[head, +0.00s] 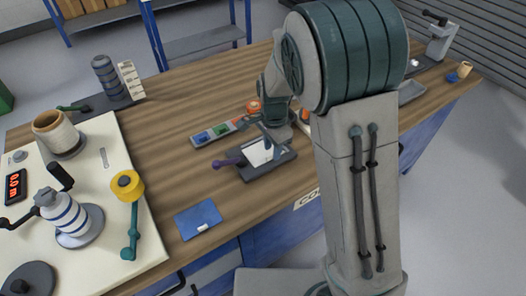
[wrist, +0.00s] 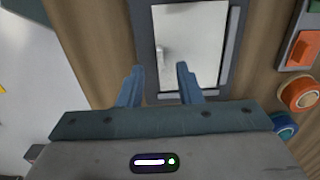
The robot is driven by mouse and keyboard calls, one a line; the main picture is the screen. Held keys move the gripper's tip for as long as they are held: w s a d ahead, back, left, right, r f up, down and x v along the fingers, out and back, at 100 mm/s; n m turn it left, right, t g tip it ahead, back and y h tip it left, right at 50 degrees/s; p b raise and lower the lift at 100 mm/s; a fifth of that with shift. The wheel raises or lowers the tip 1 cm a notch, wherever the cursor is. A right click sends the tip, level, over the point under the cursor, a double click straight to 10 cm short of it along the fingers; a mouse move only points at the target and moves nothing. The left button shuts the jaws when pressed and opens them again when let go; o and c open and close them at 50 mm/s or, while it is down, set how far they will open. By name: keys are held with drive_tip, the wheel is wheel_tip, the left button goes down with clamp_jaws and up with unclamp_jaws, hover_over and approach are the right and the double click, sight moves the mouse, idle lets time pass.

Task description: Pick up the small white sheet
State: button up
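The small white sheet (head: 256,155) lies on a dark tray (head: 272,169) near the front edge of the wooden table. In the wrist view the white sheet (wrist: 196,50) lies flat inside the dark frame of the tray. My gripper (wrist: 160,68) is open, its two blue fingers apart with nothing visibly held between them. The right finger overlaps the sheet's lower part in this view, and the left finger is over the wood beside the tray. In the head view my gripper is above the tray and partly hides the sheet. I cannot tell whether the fingers touch it.
A purple-knobbed handle (head: 230,162) sticks out left of the tray. A grey panel with green, blue and orange blocks (head: 217,132) lies behind. A blue card (head: 198,219) lies in front left. A cream board (head: 95,250) with rollers fills the left. Wood between is clear.

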wheel_tip(320, 180, down, 2)
drive_tip(key=shift+c, duration=0.3)
clamp_jaws()
drive_tip(key=shift+r, duration=0.1)
